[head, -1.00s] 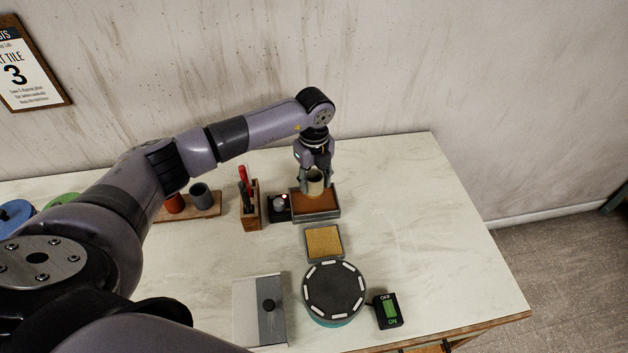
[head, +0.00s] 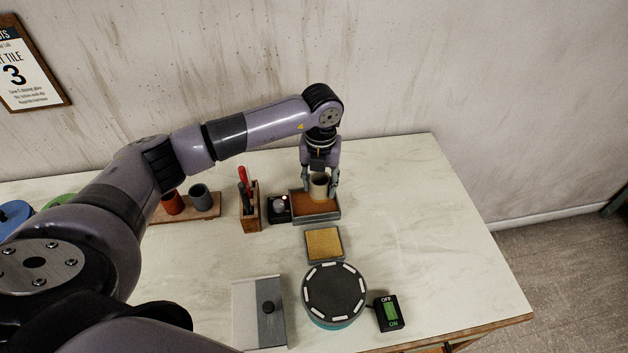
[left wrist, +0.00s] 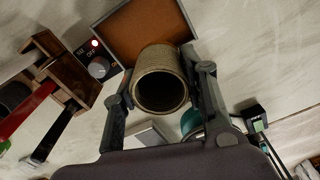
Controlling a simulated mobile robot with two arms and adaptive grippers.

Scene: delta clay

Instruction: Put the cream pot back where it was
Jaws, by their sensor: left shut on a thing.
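The cream pot (head: 319,187) is a small round cup with a dark inside. My left gripper (head: 320,181) points down from above and is shut on it, one finger on each side. In the left wrist view the pot (left wrist: 160,88) shows its open mouth between the two fingers (left wrist: 162,100). The pot is over the brown-topped, grey-rimmed tray (head: 302,205), which also shows behind it in the left wrist view (left wrist: 140,30). I cannot tell whether its base touches the tray. My right gripper is not in view.
A wooden board (head: 208,215) with a red pot (head: 172,204) and a grey pot (head: 199,194) is at left. Nearer are a tan pad (head: 324,244), round turntable (head: 334,286), switch (head: 388,312) and lidded box (head: 258,325).

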